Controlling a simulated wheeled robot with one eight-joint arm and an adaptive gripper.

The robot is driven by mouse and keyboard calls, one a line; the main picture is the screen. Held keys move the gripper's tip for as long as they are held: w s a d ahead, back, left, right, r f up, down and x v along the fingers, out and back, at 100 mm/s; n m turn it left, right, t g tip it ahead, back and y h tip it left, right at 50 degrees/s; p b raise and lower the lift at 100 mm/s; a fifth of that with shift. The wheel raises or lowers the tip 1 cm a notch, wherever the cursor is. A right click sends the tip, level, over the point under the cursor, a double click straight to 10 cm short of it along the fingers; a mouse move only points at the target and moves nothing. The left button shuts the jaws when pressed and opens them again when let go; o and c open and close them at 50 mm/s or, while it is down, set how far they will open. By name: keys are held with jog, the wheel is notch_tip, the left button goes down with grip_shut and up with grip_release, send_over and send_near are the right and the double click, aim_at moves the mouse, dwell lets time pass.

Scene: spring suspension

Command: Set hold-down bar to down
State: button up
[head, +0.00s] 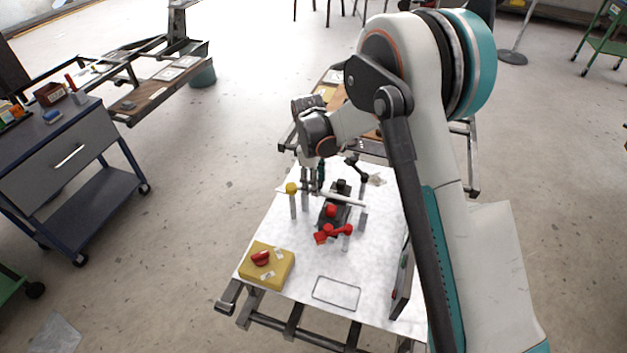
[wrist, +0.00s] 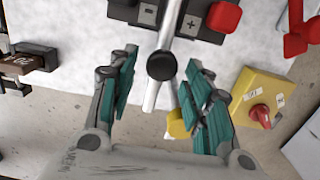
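A pale grey bar (head: 340,198), which looks like the hold-down bar, lies roughly level across the dark device (head: 334,212) on the white table. In the wrist view the bar (wrist: 172,22) runs from the top edge down between my fingers. A round black knob (wrist: 161,66) shows on or over it, between the fingertips; I cannot tell whether they touch. My gripper (head: 312,184) points down over the bar's left end. In the wrist view my gripper (wrist: 160,62) is open, its teal fingers on either side. A yellow knob (wrist: 178,125) is partly hidden behind the right finger.
A yellow-topped post (head: 291,189) stands just left of my gripper. A red clamp (head: 334,232) and red knob (head: 330,210) are in front. A yellow box (head: 267,265) with a red dial sits at the front left.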

notch_tip(320, 180, up, 12)
jog(key=shift+w+a, duration=0.15)
jog(key=shift+a, duration=0.2)
dwell(0.5)
jog(key=s+d+r+m+t+y, duration=0.1)
jog(key=s+d+r+m+t, duration=0.35)
jog(key=s+d+r, duration=0.95)
jog(key=s+d+m+t, duration=0.1)
jog(key=s+d+m, duration=0.3)
jog(key=s, duration=0.4)
jog(key=s+d+m+t, duration=0.2)
jog(key=s+d+m, duration=0.2)
jog(key=s+m, duration=0.2)
jog(key=shift+s, duration=1.15)
